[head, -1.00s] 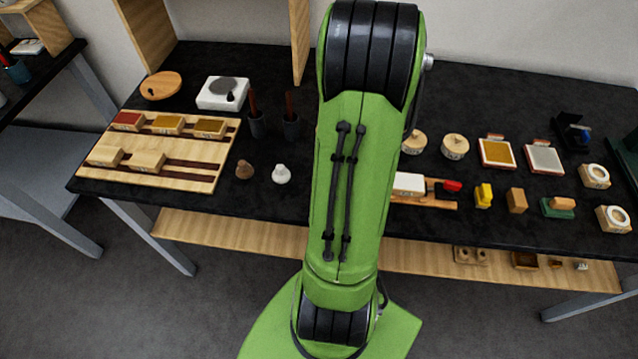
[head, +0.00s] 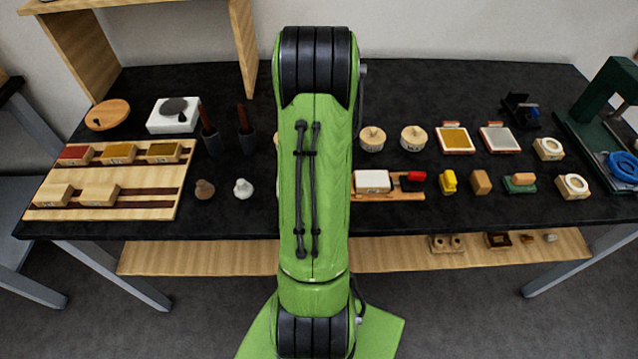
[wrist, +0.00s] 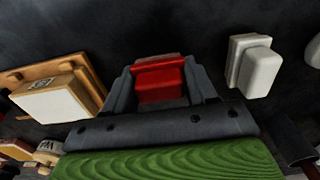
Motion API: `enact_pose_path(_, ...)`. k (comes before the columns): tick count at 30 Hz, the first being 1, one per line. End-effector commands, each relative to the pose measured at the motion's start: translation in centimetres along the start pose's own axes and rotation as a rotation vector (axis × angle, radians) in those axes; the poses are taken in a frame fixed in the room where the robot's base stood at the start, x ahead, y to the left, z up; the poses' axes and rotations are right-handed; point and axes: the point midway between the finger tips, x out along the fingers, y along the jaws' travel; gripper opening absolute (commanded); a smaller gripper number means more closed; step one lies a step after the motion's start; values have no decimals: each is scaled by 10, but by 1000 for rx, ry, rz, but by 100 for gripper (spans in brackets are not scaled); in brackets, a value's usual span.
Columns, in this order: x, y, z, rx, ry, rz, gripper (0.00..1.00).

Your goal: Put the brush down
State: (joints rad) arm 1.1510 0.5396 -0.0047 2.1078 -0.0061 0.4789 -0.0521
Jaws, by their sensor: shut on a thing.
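My gripper (wrist: 160,82) shows in the wrist view, its two grey fingers closed on the sides of a red block-like thing, which I take for the brush (wrist: 160,78). Its underside and any bristles are hidden, and I cannot tell whether it touches the dark bench top. In the head view my green arm covers the gripper and the held thing. A pale wooden block with a white face (wrist: 62,105) on a wooden tray lies left of the gripper in the wrist view. A pale stepped block (wrist: 254,65) lies to the right, apart from the fingers.
The black bench (head: 455,90) bears a wooden tray (head: 400,195), lidded round jars (head: 413,139), small blocks and pads on the right. A slotted wooden board (head: 110,208) and dark cups with handles (head: 246,142) stand left. A green press (head: 590,125) stands far right. Bare bench shows between things.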

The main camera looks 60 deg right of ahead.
Motion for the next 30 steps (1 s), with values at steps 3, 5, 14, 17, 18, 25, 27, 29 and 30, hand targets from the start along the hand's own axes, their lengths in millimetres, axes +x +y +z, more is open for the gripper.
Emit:
enact_pose_path(3,10,0,2,0,-9,-2,8)
enact_pose_path(5,12,0,3,0,-11,-2,8)
enact_pose_path(14,8,0,4,0,-14,-2,81)
enact_pose_path(17,-8,0,4,2,-12,-1,82)
enact_pose_path(18,-18,0,2,1,-8,0,82)
enact_pose_path(25,-86,0,1,0,-4,-1,82)
enact_pose_path(27,-101,0,1,0,-3,-1,82)
enact_pose_path(29,-111,0,0,0,-4,-1,82)
enact_pose_path(30,-116,0,1,0,-6,-1,82)
